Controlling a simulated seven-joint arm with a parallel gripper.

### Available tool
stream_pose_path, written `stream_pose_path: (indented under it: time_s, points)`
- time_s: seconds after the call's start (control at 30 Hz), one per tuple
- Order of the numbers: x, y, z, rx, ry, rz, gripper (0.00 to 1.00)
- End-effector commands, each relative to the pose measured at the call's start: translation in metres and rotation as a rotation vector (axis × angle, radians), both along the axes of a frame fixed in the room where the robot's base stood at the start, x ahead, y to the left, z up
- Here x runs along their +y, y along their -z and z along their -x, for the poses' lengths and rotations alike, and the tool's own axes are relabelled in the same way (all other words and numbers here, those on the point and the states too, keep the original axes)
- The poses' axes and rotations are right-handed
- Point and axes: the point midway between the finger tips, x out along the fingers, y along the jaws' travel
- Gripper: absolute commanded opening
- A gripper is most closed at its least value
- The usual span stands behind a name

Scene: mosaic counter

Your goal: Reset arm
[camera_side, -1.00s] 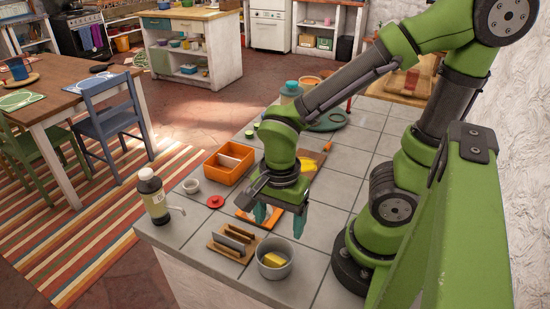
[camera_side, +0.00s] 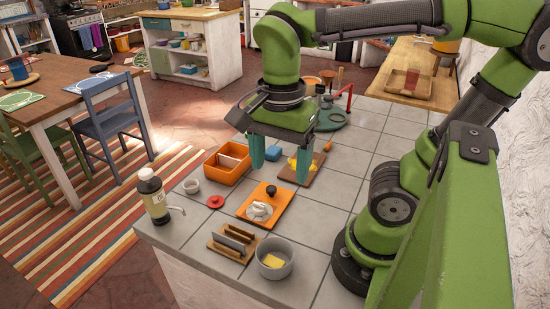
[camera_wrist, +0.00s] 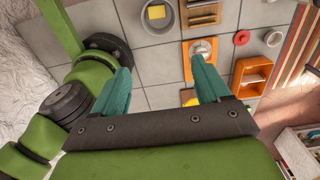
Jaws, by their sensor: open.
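My gripper (camera_side: 265,158) has two teal fingers spread apart with nothing between them. It is raised above the tiled counter, over the area near the orange box and the wooden board in the side view.
On the counter (camera_side: 210,245) are an orange box (camera_side: 222,178), an orange board (camera_side: 250,212) with a white item and dark knob, a grey bowl (camera_side: 274,268) holding a yellow block, a slotted wooden rack (camera_side: 222,250), a bottle (camera_side: 154,200) and a wooden board (camera_side: 312,178).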

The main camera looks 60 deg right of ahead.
Motion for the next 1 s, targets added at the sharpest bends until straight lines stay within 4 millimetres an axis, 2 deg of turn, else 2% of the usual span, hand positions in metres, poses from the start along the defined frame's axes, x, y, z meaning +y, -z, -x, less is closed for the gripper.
stream_pose_path:
  time_s: [0.1, 0.2, 0.5, 0.6, 0.67, 0.77, 0.9, 1.0]
  points:
    - [0.000, -0.017, -0.001, -0.002, 0.000, 0.000, 0.75]
    - [0.000, -0.025, 0.000, 0.000, 0.001, 0.000, 0.75]
    - [0.000, -0.029, 0.000, 0.001, -0.001, 0.000, 0.75]
    - [0.000, -0.029, -0.002, -0.009, -0.050, 0.001, 0.75]
    - [0.000, -0.027, -0.007, -0.032, -0.139, 0.002, 0.75]
    - [-0.001, -0.019, -0.018, -0.101, -0.382, -0.005, 0.75]
    - [-0.008, -0.006, -0.034, -0.277, -0.772, 0.011, 0.75]
    - [-0.016, 0.000, -0.044, -0.414, -0.997, 0.067, 0.75]
